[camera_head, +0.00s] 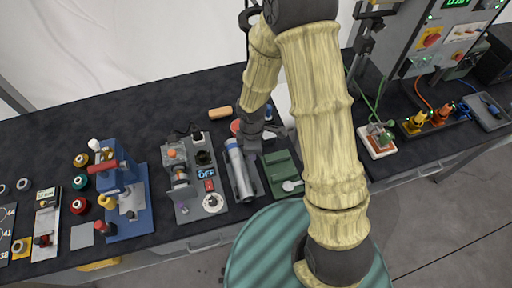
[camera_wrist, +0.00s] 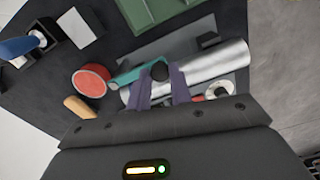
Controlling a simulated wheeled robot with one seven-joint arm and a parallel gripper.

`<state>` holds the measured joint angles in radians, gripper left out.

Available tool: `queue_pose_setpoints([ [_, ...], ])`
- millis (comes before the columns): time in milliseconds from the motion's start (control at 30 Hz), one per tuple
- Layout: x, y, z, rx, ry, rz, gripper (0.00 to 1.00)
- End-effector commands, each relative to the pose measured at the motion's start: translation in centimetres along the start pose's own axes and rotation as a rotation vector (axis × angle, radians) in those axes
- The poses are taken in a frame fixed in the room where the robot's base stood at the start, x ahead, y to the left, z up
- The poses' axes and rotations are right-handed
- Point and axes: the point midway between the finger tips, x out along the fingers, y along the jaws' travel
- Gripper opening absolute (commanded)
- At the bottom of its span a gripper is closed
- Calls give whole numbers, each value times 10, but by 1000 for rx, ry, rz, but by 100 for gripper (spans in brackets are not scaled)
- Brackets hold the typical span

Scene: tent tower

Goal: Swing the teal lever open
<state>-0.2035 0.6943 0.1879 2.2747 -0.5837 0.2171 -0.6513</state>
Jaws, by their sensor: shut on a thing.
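The teal lever (camera_wrist: 128,77) shows in the wrist view as a short bar with a black knob (camera_wrist: 160,71) at its right end. It lies across a silver cylinder (camera_wrist: 218,62) on a grey base. My gripper (camera_wrist: 164,88) has its two purple fingers on either side of the knob end, shut on the lever. In the head view my gripper (camera_head: 262,137) is at the far end of the silver cylinder (camera_head: 238,168), and my arm and gripper hide the lever there.
A red round piece (camera_wrist: 91,80) and a tan block (camera_wrist: 79,107) lie near the lever. A green tray (camera_head: 282,170) stands right of the cylinder. A blue press (camera_head: 122,190) is farther left.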

Motion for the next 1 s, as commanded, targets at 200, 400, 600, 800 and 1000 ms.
queue_pose_setpoints([
  [200, -1, 1, -1, -16, 1, 4, 0],
  [400, -1, 1, -1, -14, 0, 4, 0],
  [600, -1, 1, -1, -13, 0, 3, 43],
  [800, -1, 0, -1, -12, 0, 2, 43],
  [1000, -11, 1, -1, -10, 1, 4, 43],
])
